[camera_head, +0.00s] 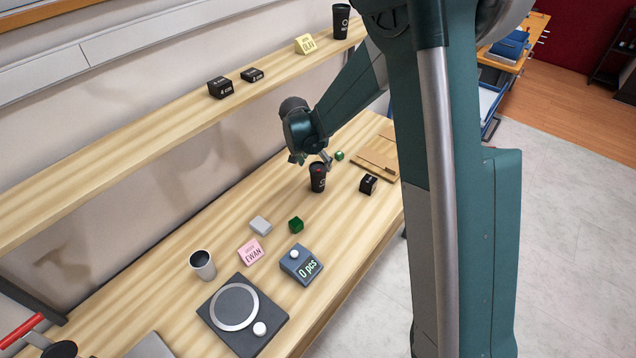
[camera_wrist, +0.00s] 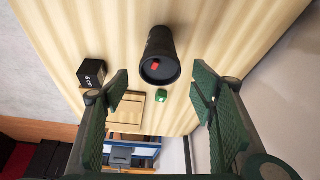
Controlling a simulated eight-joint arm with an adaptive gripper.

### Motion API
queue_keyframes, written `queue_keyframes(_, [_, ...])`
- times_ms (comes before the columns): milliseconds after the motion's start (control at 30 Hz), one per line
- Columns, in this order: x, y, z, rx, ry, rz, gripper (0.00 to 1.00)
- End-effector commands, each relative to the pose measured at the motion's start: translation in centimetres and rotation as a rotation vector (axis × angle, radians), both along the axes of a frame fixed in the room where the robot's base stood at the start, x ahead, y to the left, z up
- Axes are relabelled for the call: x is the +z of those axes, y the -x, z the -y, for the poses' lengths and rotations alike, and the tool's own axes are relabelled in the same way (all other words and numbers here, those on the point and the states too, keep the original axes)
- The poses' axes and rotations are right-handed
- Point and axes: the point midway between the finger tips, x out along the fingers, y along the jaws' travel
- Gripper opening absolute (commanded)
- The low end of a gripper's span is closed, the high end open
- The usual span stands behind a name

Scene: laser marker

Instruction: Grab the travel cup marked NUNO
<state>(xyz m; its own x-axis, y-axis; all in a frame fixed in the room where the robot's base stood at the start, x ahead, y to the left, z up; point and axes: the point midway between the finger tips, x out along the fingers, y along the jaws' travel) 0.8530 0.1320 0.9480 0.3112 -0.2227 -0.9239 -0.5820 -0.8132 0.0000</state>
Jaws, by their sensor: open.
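My gripper (camera_head: 318,160) is just above and beside the cup in the head view. In the wrist view my gripper (camera_wrist: 165,92) is open with nothing between its fingers. Another black cup (camera_head: 341,21) stands at the far end of the upper shelf, its print too small to read.
A black box (camera_head: 368,184) and a green block (camera_head: 339,156) lie near the cup, before a wooden board (camera_head: 378,158). A grey cup (camera_head: 203,265), pink EWAN sign (camera_head: 251,251), counter (camera_head: 301,265) and round-plate device (camera_head: 242,316) stand nearer. The shelf (camera_head: 150,140) runs along the wall.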

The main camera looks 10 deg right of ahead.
Motion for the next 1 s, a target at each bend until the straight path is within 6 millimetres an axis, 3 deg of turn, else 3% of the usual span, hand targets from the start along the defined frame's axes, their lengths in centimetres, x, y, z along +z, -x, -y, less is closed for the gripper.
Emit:
queue_keyframes(467, [-0.4, -0.1, 0.1, 0.000, 0.000, 0.000, 0.56])
queue_keyframes(1000, [-4.5, -1.6, 1.1, 0.000, 0.000, 0.000, 0.56])
